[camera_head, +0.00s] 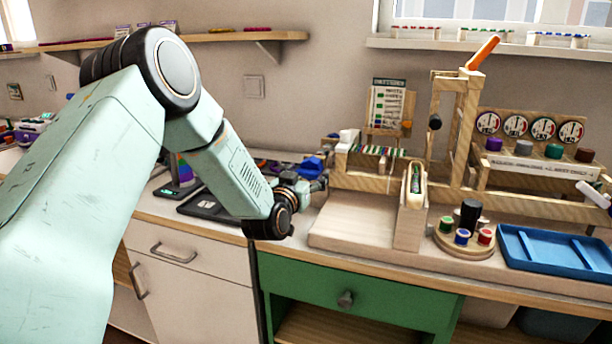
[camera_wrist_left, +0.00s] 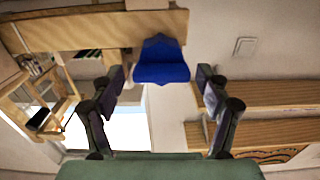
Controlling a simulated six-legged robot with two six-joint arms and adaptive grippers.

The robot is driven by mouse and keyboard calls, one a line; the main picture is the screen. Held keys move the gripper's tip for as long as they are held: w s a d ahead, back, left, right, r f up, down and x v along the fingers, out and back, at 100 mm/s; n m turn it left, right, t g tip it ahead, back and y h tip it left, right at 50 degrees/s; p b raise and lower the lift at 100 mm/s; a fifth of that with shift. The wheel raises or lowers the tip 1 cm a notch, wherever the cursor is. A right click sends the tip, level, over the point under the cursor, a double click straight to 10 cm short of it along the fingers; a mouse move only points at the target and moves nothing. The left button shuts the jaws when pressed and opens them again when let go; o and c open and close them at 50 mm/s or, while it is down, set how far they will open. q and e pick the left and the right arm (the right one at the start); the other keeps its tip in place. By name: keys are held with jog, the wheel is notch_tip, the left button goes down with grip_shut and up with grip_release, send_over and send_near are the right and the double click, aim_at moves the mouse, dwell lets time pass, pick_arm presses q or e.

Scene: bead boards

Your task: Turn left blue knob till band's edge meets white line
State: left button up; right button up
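The left blue knob (camera_head: 309,166) is lobed and sits at the left end of the wooden bead board (camera_head: 362,183). In the left wrist view the knob (camera_wrist_left: 162,62) lies ahead, between and a little beyond the fingertips. My left gripper (camera_head: 306,184) is at the knob in the head view, partly hidden by its own wrist. In the wrist view my left gripper (camera_wrist_left: 161,78) is open, with a finger on each side and gaps to the knob. I cannot make out the band's edge or the white line. My right gripper is not in view.
A wooden post frame with an orange lever (camera_head: 482,54) stands right of the board. Further right are a dial panel (camera_head: 531,125), a round spool stand (camera_head: 465,243) and a blue tray (camera_head: 556,255). A dark flat tray (camera_head: 212,208) lies left of my wrist.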

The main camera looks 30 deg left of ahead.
pick_arm(q)
jog(key=shift+s, duration=0.1)
jog(key=c, duration=1)
jog(key=shift+n, duration=0.3)
